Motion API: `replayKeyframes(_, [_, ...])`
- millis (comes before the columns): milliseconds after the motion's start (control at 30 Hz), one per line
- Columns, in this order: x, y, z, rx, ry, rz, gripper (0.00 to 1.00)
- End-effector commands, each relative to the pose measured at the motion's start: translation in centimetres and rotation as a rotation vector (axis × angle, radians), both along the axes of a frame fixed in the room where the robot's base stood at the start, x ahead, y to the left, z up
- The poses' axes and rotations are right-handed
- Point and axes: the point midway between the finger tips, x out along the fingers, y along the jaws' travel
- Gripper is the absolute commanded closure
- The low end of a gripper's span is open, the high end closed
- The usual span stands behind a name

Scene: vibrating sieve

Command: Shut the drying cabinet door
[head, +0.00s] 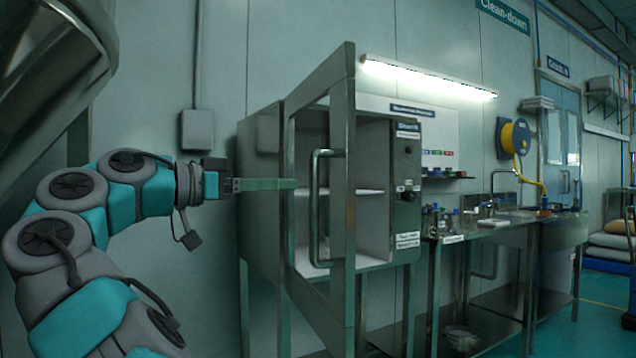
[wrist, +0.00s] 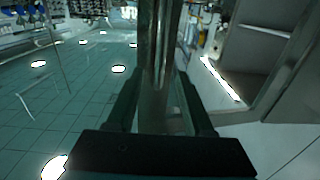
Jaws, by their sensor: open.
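The drying cabinet (head: 262,190) stands in the middle of the head view, with pale shelves inside. Its metal-framed door (head: 343,185) is swung wide open towards me, with a long vertical bar handle (head: 316,210) near its closer edge. My gripper (head: 292,184) reaches in from the left, and its fingertips overlap the door's far upright in the picture. In the wrist view my gripper (wrist: 160,82) is open, with one finger each side of an upright metal bar (wrist: 158,50), which seems to be part of the door. Contact cannot be told. The cabinet interior (wrist: 255,50) shows at the right there.
A steel bench (head: 500,228) with small bottles stands right of the cabinet. A lit tube lamp (head: 428,79) and a whiteboard (head: 440,125) are on the wall behind. A grey wall box (head: 197,130) hangs above my wrist.

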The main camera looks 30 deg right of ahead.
Motion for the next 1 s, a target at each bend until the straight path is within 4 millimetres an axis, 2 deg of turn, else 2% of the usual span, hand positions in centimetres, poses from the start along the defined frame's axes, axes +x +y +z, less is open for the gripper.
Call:
replayKeyframes(167, [0.0, -1.4, -0.3, 0.002, 0.000, -0.004, 0.48])
replayKeyframes(500, [0.2, -6.3, -0.2, 0.003, 0.004, -0.005, 0.48])
replayKeyframes(600, [0.3, -7.2, -0.1, 0.000, 0.002, -0.001, 0.48])
replayKeyframes(867, [0.4, -7.7, -0.1, 0.002, 0.002, 0.000, 0.48])
replayKeyframes(1000, [0.4, -7.7, -0.1, 0.002, 0.002, 0.000, 0.60])
